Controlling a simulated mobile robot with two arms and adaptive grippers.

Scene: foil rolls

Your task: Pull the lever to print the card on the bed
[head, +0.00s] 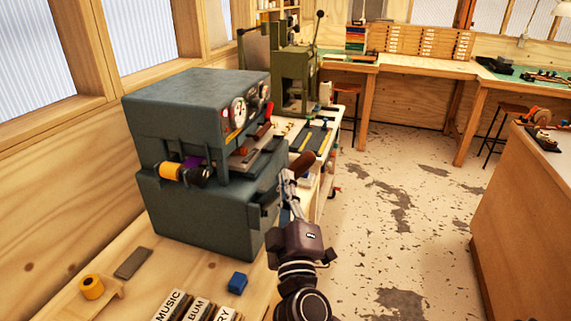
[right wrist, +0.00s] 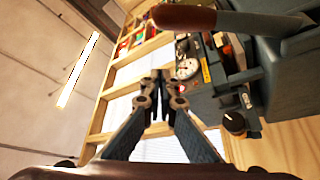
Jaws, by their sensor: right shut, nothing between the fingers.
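The blue-grey press (head: 190,205) stands on the bench at the left, with round gauges (head: 238,112) on its front. Its lever has a brown grip (head: 301,163) that sticks out on the right side. In the right wrist view the lever grip (right wrist: 185,17) and its grey arm (right wrist: 262,23) cross the top. My right gripper (head: 287,183) is shut and empty, just below the grip in the head view. Its closed fingertips (right wrist: 160,76) point up the middle of the wrist view, apart from the grip. I cannot make out the card on the bed. My left gripper is not in view.
A yellow roll (head: 92,287), a blue block (head: 237,283) and lettered boxes (head: 190,308) lie on the near bench. A green machine (head: 295,80) stands behind the press. The worn floor (head: 400,200) to the right is clear, with a wooden counter (head: 525,220) beyond.

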